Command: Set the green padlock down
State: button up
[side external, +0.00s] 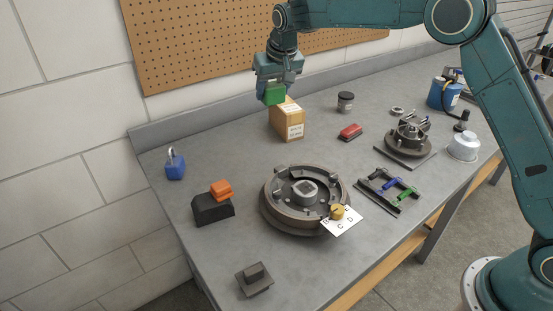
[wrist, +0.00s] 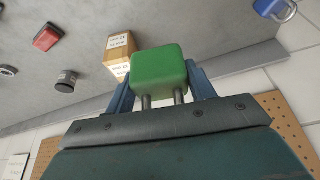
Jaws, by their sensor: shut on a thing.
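The green padlock (wrist: 159,72) is held between the two blue fingers of my gripper (wrist: 160,88) in the wrist view, its body outward and its two shackle legs toward the palm. In the side view, my gripper (side external: 273,89) holds the padlock (side external: 272,96) up in the air at the back of the bench, in front of the pegboard. In that view the padlock overlaps the top left of a cardboard box (side external: 288,121). I cannot tell the exact gap between them. The grey bench top (side external: 165,207) is below.
A blue padlock (side external: 175,166) stands at the back left. A black block with an orange piece (side external: 220,189) is in front of it. A large round fixture (side external: 276,219) fills the middle. A red object (side external: 350,132) and dark jar (side external: 345,101) are right of the box.

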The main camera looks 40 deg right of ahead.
jog(key=shift+d+r, duration=0.1)
jog(key=s+d+m+h, duration=0.1)
jog(key=s+d+m, duration=0.1)
jog(key=s+d, duration=1.2)
jog(key=shift+w+d+f, duration=0.3)
jog(key=shift+w+f, duration=0.05)
jog(key=shift+f, duration=2.95)
jog(key=shift+w+d+f, duration=0.3)
jog(key=shift+w+f, duration=0.05)
jog(key=shift+f, duration=2.95)
jog(key=shift+w+d+f, duration=0.3)
jog(key=shift+w+f, duration=0.05)
jog(key=shift+f, duration=2.95)
jog(key=shift+f, duration=0.1)
jog(key=o, duration=1.3)
jog(key=shift+f+g, duration=0.1)
jog(key=shift+g, duration=0.2)
